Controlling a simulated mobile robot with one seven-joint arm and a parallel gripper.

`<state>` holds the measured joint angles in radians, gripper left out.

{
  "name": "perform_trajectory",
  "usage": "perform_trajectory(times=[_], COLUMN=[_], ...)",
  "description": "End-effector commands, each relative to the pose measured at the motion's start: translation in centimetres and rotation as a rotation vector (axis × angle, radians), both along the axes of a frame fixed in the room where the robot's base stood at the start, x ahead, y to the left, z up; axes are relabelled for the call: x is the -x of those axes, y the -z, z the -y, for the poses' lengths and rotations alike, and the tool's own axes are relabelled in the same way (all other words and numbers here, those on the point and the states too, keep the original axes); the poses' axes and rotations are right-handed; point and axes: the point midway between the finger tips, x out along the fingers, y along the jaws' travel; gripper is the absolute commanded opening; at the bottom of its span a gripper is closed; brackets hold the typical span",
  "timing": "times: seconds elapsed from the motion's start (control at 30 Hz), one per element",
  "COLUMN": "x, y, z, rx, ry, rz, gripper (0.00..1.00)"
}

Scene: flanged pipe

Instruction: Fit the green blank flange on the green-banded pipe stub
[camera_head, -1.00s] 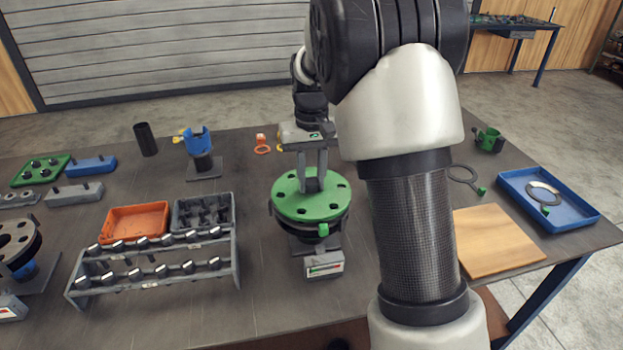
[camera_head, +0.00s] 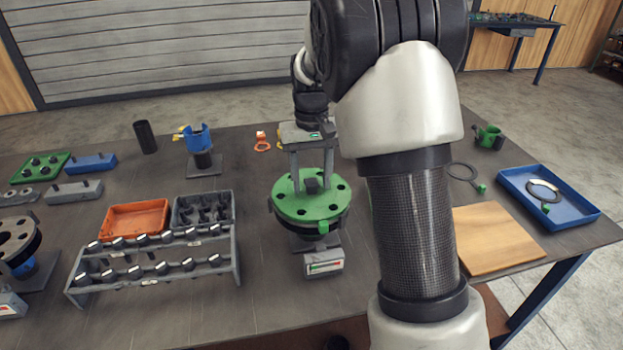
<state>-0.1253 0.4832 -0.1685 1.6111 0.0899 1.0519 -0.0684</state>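The green blank flange (camera_head: 290,205) is a round disc with several bolt holes and a dark square knob (camera_head: 312,186) at its centre. It lies flat on top of the dark pipe stub (camera_head: 318,243), which stands upright in the middle of the table. A green tab (camera_head: 323,227) shows at the front rim. The stub's green band cannot be told apart, and the seating under the disc is hidden. My gripper (camera_head: 312,186) points down over the flange. Its fingers stand apart on either side of the knob, with gaps showing.
A bolt rack (camera_head: 152,268), an orange tray (camera_head: 135,220) and a grey bin (camera_head: 203,210) stand left. A second flanged stub (camera_head: 18,245) is at the far left. A wooden board (camera_head: 492,240) and a blue tray (camera_head: 549,197) lie right. My arm hides the table right of the stub.

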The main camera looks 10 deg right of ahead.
Motion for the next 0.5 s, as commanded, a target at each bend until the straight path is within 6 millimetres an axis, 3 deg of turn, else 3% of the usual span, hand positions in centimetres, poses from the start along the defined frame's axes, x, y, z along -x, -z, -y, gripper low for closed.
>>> perform_trajectory(times=[0.27,0.37,0.5], x=[0.1,0.0,0.0], y=[0.1,-0.6,-3.0], z=[0.0,0.0,0.0], rx=[0.0,0.0,-0.001], ry=[0.0,0.0,0.001], rz=[-0.004,-0.001,0.001], gripper=[0.47,0.47,0.47])
